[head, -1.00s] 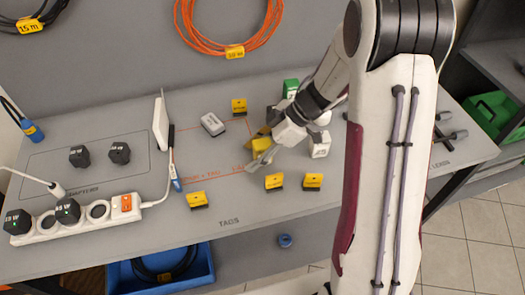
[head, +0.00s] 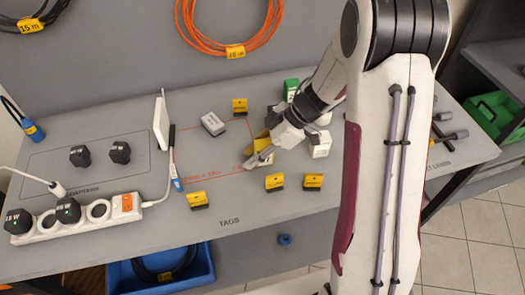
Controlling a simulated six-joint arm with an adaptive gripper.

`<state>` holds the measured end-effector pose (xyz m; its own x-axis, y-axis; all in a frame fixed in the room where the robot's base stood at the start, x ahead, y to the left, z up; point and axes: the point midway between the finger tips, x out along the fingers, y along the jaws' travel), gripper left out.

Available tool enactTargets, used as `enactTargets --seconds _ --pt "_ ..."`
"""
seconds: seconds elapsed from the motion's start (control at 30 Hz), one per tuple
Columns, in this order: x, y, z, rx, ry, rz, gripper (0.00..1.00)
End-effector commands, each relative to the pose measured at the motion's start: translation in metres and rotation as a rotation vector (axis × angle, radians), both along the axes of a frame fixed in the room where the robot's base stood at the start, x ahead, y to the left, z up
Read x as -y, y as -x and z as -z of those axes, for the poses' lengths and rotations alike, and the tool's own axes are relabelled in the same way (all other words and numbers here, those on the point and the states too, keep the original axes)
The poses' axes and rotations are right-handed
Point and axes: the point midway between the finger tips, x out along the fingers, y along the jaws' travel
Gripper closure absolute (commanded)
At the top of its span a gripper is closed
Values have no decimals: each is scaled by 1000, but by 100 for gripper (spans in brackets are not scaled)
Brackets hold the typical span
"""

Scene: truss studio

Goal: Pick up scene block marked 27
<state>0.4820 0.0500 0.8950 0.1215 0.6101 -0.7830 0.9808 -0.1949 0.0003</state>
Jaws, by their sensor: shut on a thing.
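A white block (head: 320,147) with dark marking stands just right of the gripper. A green block (head: 291,86) stands behind, and other blocks near the wrist are mostly hidden by my arm.
Yellow-and-black tags (head: 275,182) lie in front and one (head: 239,106) behind. A power strip (head: 85,222) is at the far left.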

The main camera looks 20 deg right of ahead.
Motion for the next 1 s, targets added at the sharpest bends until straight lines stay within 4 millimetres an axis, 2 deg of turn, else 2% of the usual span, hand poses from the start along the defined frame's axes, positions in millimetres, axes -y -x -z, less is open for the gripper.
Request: enactTargets --seconds 0.27,0.47,1.0 --pt "0 0 -2 1 0 0 97" --pt "0 -1 -14 3 1 -1 97" --pt "0 -1 -82 3 1 0 97"
